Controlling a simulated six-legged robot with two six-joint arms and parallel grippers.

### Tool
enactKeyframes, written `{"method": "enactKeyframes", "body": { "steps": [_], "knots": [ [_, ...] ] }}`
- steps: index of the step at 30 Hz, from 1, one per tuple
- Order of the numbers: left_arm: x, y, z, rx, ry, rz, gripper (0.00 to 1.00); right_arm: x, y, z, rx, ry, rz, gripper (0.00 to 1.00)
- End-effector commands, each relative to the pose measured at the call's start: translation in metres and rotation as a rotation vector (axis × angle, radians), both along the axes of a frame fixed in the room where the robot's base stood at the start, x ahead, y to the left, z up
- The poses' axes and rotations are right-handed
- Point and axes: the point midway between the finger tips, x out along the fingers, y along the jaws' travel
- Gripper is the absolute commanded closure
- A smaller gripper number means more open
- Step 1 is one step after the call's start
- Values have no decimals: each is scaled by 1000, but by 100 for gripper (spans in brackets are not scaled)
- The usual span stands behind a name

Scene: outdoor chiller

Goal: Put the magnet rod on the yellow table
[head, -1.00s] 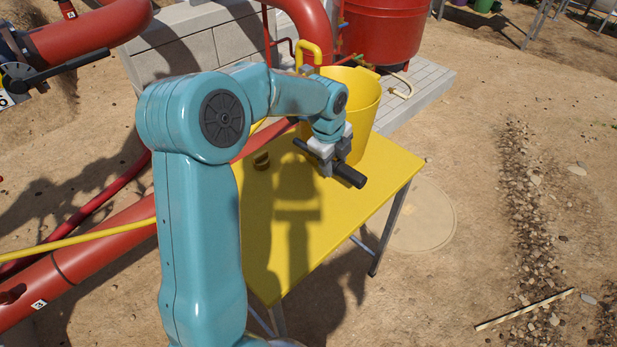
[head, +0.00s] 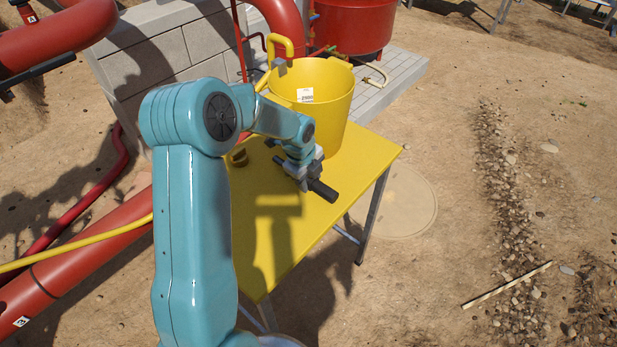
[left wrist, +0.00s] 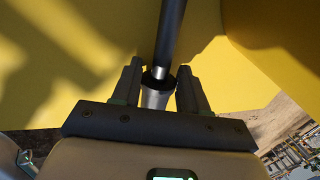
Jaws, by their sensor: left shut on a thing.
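My left gripper (head: 304,178) is shut on the magnet rod (head: 322,190), a dark bar with a thicker end pointing to the lower right. The rod looks roughly level and is held over the yellow table (head: 300,230), with its shadow on the top apart from it, so it appears above the surface. In the left wrist view the rod (left wrist: 170,35) runs up from between the two fingers (left wrist: 158,88), with the yellow table (left wrist: 80,85) behind. My right gripper is not in view.
A large yellow bucket (head: 332,112) stands at the table's back, close behind the rod. A small brownish round object (head: 239,157) lies near the back left edge. Red pipes (head: 90,250) run left of the table. The table's front right is clear.

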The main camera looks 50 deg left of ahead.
Motion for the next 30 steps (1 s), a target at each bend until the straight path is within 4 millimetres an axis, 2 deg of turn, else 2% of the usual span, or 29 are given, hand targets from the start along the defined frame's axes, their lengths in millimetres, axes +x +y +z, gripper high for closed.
{"method": "enactKeyframes", "body": {
  "steps": [5,6,7,8,19,23,26,30],
  "knots": [
    [0,0,-4,0,-1,0,100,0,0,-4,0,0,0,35],
    [0,0,-3,0,0,0,44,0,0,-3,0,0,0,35],
    [0,0,-3,0,1,0,34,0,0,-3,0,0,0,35],
    [0,0,-3,0,1,0,31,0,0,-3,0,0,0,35],
    [-2,-1,-5,-3,7,0,31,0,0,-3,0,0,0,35],
    [-2,-1,3,-3,7,0,31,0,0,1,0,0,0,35],
    [-5,-1,19,-1,2,2,31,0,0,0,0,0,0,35],
    [-12,-2,52,0,-2,0,31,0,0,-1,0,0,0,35]
  ]
}}
